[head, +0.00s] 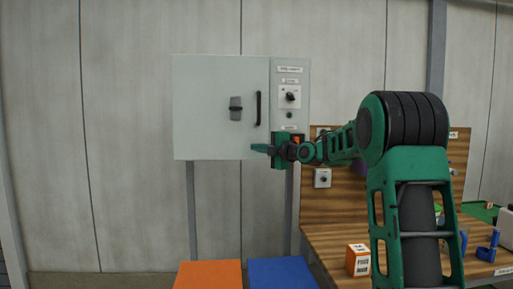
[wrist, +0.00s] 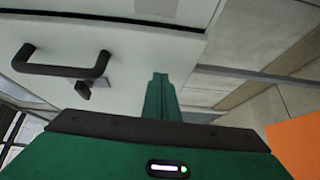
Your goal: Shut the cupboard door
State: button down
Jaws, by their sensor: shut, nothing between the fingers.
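The cupboard (head: 205,75) is a pale grey box on the wall with a door on its left and a narrow control panel (head: 290,75) on its right. The door carries a black bar handle (head: 258,108) and a grey latch plate (head: 236,108). The handle also shows in the wrist view (wrist: 62,68). The door looks close to the panel's plane; I cannot tell whether it is fully shut. My gripper (head: 259,148) is shut and empty, its fingers pointing left at the door's lower right corner, below the handle. In the wrist view the fingertips (wrist: 160,78) overlap the door's face; contact is unclear.
A wooden bench (head: 335,240) with a backboard stands at right, holding an orange-and-white box (head: 358,260) and blue parts (head: 488,247). An orange panel (head: 210,275) and a blue panel (head: 282,273) lie low in front. The wall left of the cupboard is clear.

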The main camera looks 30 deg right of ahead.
jog(key=s+d+r, duration=0.2)
jog(key=s+d, duration=0.6)
jog(key=shift+s+d+r, duration=0.2)
jog(key=shift+d+r, duration=0.05)
jog(key=shift+r, duration=0.05)
jog(key=shift+f, duration=0.1)
jog(key=s+a+f+m+g+h, duration=0.2)
jog(key=s+a+f+m+g, duration=0.15)
jog(key=s+f+m, duration=0.5)
jog(key=s+a+f+m+g+h, duration=0.2)
jog(key=s+f+m+g, duration=0.3)
jog(key=s+f, duration=0.55)
jog(key=s+a+f+m+g, duration=0.1)
jog(key=s+f+m+g, duration=0.2)
jog(key=s, duration=0.7)
jog(key=s+a+f+m+g, duration=0.2)
jog(key=s+f+m, duration=0.4)
jog(key=s, duration=0.4)
jog(key=s+a+f+m+g, duration=0.2)
jog(key=s+f+m+g, duration=0.1)
jog(key=s, duration=0.8)
notch_tip(320, 180, down, 2)
jog(key=shift+a+f+m+g, duration=0.2)
jog(key=shift+m+g, duration=0.15)
jog(key=shift+m, duration=0.5)
